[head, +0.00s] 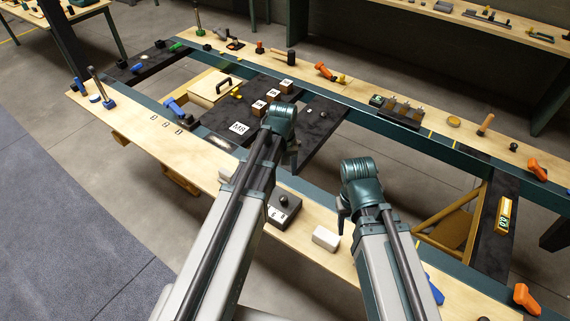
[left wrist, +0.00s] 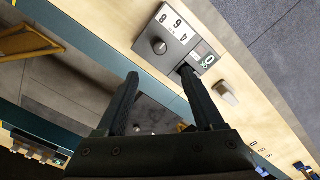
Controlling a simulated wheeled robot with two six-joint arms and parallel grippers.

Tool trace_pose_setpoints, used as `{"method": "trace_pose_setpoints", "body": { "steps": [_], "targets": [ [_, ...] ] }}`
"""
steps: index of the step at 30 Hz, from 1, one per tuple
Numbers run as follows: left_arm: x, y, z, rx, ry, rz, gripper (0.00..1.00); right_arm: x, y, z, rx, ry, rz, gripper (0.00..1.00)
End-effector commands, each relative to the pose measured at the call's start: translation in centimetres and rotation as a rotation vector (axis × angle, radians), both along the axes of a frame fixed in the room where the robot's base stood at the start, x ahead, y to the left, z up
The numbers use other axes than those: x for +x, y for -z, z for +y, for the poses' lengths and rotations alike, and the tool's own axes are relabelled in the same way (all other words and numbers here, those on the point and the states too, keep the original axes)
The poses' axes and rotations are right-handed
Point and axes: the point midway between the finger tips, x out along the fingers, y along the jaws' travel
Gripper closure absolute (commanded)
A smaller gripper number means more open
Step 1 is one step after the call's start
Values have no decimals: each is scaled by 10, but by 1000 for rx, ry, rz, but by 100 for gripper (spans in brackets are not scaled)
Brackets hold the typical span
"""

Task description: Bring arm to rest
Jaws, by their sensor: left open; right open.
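My left arm reaches forward over the workbench in the head view. Its gripper (head: 291,152) points down behind its wrist and is mostly hidden there. In the left wrist view both fingers of the left gripper (left wrist: 160,73) are spread, with nothing between them. One fingertip overlaps the edge of a grey box with a knob and numbers (left wrist: 166,36); I cannot tell whether they touch. That box also shows in the head view (head: 283,214). My right arm also reaches forward, to the right of the left one. Its gripper (head: 342,210) is small and partly hidden, and no held thing shows.
A white block (head: 326,238) lies on the near wooden strip. A dark panel (head: 318,125) with several wooden blocks lies beyond my left wrist. Orange-handled tools (head: 324,70) and a small rack (head: 402,110) stand along the far strip. The frame has open gaps.

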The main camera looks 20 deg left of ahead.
Motion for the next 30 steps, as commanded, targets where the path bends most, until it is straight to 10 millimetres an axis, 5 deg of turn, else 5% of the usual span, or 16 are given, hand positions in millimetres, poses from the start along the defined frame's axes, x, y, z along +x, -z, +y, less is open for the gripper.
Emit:
{"method": "trace_pose_setpoints", "body": {
  "steps": [8,15,21,30],
  "targets": [
    [-10,4,-9,4,42,3,31,0,4,0,0,0,0,50],
    [-94,26,-75,55,456,36,31,0,26,0,0,1,0,50],
    [-142,34,-101,88,716,59,31,0,36,0,0,1,0,50],
    [-148,34,-106,95,772,66,31,0,36,0,0,1,0,50]
  ]
}}
